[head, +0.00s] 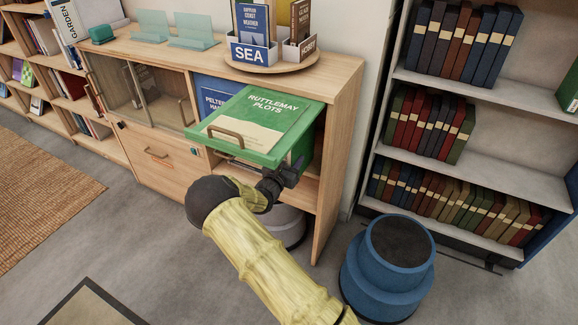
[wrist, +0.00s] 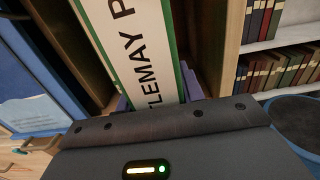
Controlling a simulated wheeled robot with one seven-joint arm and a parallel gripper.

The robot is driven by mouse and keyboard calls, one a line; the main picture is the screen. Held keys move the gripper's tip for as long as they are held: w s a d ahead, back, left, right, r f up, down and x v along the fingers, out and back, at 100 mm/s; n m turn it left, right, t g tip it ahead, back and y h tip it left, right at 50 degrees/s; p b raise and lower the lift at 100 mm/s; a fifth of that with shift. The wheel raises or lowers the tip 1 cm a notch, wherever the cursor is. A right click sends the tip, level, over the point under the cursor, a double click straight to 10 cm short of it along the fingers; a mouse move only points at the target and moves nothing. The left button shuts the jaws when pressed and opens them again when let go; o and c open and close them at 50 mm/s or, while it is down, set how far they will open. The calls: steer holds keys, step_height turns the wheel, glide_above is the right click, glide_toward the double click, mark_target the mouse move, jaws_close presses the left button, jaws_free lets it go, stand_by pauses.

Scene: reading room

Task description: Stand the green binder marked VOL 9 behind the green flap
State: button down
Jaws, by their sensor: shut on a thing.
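The green flap (head: 285,103), lettered RUTTLEMAY PLOTS and with a brown handle, is raised and juts out roughly level from its cabinet bay. My gripper (head: 286,173) is below its right part, at the bay's front. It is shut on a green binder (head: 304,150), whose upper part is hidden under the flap. In the wrist view the binder's white spine label (wrist: 135,45) with green edges reads "TLEMAY P", between the fingers. The volume number is not visible. I cannot tell whether the binder touches the bay floor.
A blue flap (head: 213,97) closes the bay to the left. The cabinet's right side wall (head: 341,150) is close to my gripper. A blue round stool (head: 385,270) stands at the right, before a bookcase of binders. A turntable (head: 262,63) bears book boxes on top.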

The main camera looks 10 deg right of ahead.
steer(key=shift+f+b+x, duration=0.15)
steer(key=shift+b+x, duration=0.75)
steer(key=shift+x, duration=1.35)
steer(key=shift+f+b+x, duration=0.15)
steer(key=shift+b+x, duration=0.75)
steer(key=shift+x, duration=1.4)
steer(key=shift+f+b+x, duration=0.2)
steer(key=shift+b+x, duration=0.7)
steer(key=shift+x, duration=1.35)
steer(key=c, duration=0.8)
jaws_free()
steer(key=shift+o, duration=1)
steer(key=shift+f, duration=0.2)
steer(key=shift+r, duration=0.1)
steer(key=shift+p+v, duration=0.65)
steer(key=shift+v, duration=0.5)
steer(key=shift+p+v, duration=2.2)
steer(key=shift+v, duration=2.1)
steer(key=shift+s+a, duration=0.1)
